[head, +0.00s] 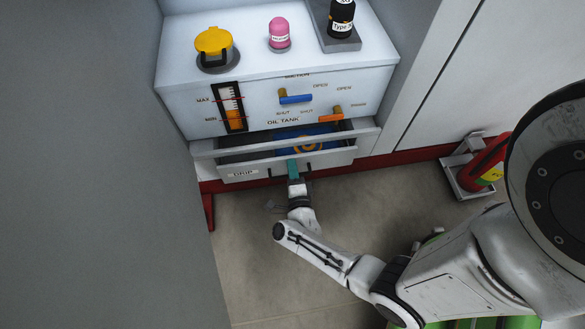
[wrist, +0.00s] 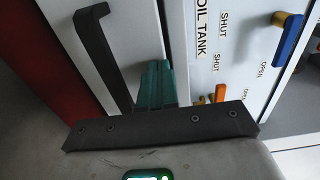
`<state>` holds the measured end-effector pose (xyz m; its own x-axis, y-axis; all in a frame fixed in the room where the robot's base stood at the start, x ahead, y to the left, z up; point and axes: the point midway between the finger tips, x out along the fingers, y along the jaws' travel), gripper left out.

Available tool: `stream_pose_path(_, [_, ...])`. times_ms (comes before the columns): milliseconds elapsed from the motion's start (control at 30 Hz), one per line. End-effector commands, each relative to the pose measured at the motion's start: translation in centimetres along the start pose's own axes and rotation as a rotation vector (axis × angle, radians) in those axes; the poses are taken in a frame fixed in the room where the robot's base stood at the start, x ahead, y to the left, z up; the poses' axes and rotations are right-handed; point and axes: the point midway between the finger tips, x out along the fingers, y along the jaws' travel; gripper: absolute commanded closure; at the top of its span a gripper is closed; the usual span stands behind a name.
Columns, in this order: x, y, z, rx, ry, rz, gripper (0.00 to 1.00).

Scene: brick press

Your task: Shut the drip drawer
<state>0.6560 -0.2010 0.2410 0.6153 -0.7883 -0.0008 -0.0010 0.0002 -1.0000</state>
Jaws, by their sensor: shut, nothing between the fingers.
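The drip drawer (head: 241,173) is pulled out below the oil tank in the head view, and its open top shows. Its pale front carries a label. In the wrist view the drawer front (wrist: 75,40) fills the upper left, with a black bar handle (wrist: 100,50) on it. My gripper (head: 293,168) has teal fingers held together, with nothing between them. The fingertips are at the drawer front near its middle, beside the handle. In the wrist view the gripper (wrist: 157,70) points at the front. I cannot tell whether it touches. The fingers hide part of the front.
The oil tank panel (head: 265,105) above has a blue lever (head: 295,99), an orange lever (head: 331,117) and a level gauge (head: 233,120). Something blue and orange (head: 308,142) shows inside the drawer. A red extinguisher-like object (head: 485,165) stands right. A grey wall (head: 100,170) bounds the left.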

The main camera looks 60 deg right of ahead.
Motion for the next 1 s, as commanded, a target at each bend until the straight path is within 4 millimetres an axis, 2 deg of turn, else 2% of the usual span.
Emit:
stream_pose_path(267, [4.0,0.1,0.0,0.002,0.001,-0.005,1.0])
stream_pose_path(533, [3.6,0.0,0.0,0.0,0.001,-0.001,1.0])
stream_pose_path(667, [2.3,0.0,0.1,0.0,-0.002,0.002,1.0])
stream_pose_path(1000, [-4.0,-0.1,0.1,-0.001,-0.002,0.002,1.0])
